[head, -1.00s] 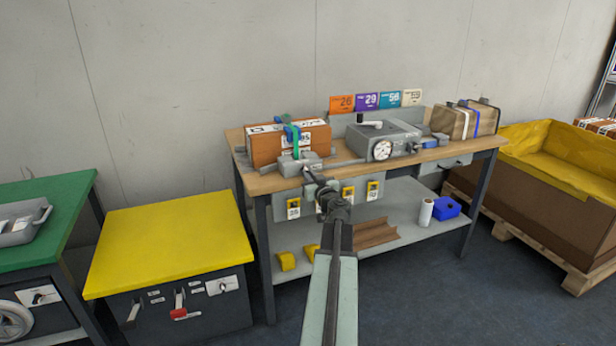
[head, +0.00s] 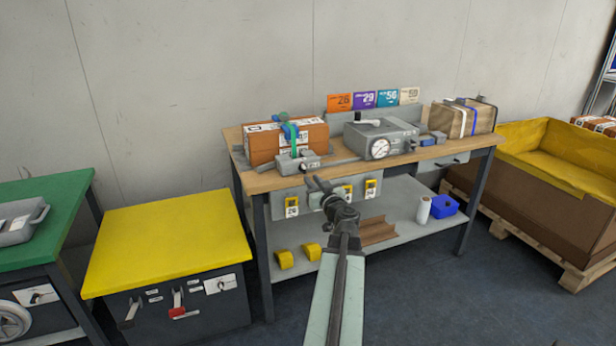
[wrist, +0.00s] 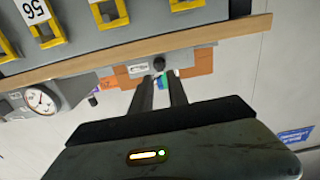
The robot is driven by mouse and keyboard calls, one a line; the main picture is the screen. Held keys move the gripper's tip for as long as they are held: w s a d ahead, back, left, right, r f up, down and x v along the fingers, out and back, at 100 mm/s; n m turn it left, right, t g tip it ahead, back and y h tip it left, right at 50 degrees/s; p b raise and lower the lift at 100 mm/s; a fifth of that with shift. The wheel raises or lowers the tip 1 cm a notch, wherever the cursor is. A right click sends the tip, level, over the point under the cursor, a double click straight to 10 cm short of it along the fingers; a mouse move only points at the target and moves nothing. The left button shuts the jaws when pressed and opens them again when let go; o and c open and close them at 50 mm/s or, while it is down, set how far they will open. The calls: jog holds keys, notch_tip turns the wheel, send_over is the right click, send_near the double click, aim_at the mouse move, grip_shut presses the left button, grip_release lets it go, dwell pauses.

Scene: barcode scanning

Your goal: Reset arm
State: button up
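My gripper (head: 319,184) is in front of the workbench's front edge, over the drawer front with the yellow tags. In the wrist view, which looks upside down, its two dark fingers (wrist: 161,84) stand apart with nothing held between them. The blue-green scanner-like handle (head: 289,130) is at the brown box (head: 262,147) on the bench; part of it shows beyond the fingers in the wrist view (wrist: 159,76). A small grey device (head: 297,162) sits in front of the box.
The wooden workbench (head: 350,172) carries a grey scale-like machine with a dial (head: 385,138) and a strapped parcel (head: 462,118). A yellow-topped cabinet (head: 168,235) stands at left, a large yellow-lined crate (head: 540,185) at right. The floor in front is clear.

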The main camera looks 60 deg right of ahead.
jog(key=shift+v, duration=0.8)
